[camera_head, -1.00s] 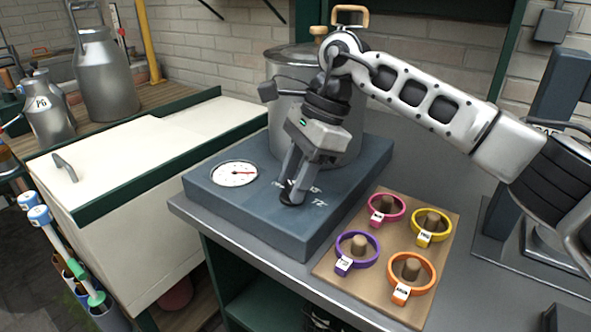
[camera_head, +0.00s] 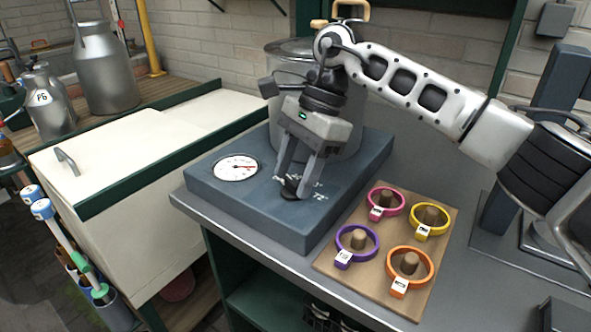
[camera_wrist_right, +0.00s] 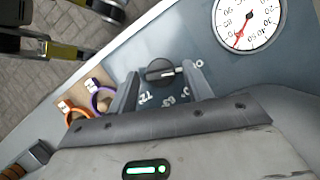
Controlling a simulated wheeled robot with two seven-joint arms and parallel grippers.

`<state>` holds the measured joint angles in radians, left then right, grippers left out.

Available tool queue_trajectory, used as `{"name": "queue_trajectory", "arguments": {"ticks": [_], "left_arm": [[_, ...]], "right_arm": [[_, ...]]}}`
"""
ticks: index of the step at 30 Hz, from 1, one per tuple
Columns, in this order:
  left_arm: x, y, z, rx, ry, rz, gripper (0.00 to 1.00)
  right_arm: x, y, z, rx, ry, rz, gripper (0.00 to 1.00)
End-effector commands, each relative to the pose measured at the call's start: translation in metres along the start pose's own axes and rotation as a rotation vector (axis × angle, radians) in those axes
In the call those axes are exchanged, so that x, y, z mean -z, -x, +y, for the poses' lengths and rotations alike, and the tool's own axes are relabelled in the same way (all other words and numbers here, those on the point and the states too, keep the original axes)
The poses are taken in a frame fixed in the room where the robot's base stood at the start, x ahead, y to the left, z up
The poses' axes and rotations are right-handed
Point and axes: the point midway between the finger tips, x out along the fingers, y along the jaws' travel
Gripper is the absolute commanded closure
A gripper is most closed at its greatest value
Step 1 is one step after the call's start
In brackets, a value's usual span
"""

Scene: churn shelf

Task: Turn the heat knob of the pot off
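The pot (camera_head: 290,58) is a lidded metal vessel on a blue-grey heater base (camera_head: 235,205), partly hidden by my right arm. The heat knob (camera_head: 290,188) is small, round and dark, on the top of the base. In the right wrist view the knob (camera_wrist_right: 158,72) has a white pointer line directed right, toward a 0 mark. My right gripper (camera_head: 297,190) is down at the knob, with one finger on each side. In the wrist view, the right gripper (camera_wrist_right: 160,78) is open with narrow gaps beside the knob. My left gripper is not in view.
A dial gauge (camera_head: 236,167) is set in the base left of the knob. A wooden board (camera_head: 335,262) with several coloured rings on pegs lies to the right. A cream chest (camera_head: 110,150) and milk cans (camera_head: 103,75) stand left.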

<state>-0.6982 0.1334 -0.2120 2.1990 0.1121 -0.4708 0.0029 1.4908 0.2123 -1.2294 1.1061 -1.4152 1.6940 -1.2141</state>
Motion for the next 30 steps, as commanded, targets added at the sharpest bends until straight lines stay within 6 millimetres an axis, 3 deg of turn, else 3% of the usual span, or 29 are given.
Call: {"name": "queue_trajectory", "arguments": {"ticks": [11, 17, 26, 30], "left_arm": [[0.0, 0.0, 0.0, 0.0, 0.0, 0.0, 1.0], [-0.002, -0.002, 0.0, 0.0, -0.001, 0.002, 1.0], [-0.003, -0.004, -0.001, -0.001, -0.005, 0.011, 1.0], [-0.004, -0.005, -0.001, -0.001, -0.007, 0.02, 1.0]], "right_arm": [[-0.001, 0.003, 0.0, -0.001, -0.001, -0.001, 0.44], [-0.013, 0.031, -0.001, 0.003, 0.001, 0.002, 0.44], [-0.059, 0.072, 0.041, 0.003, 0.003, 0.002, 0.44], [-0.08, 0.078, 0.068, 0.001, 0.005, 0.002, 0.44]]}}
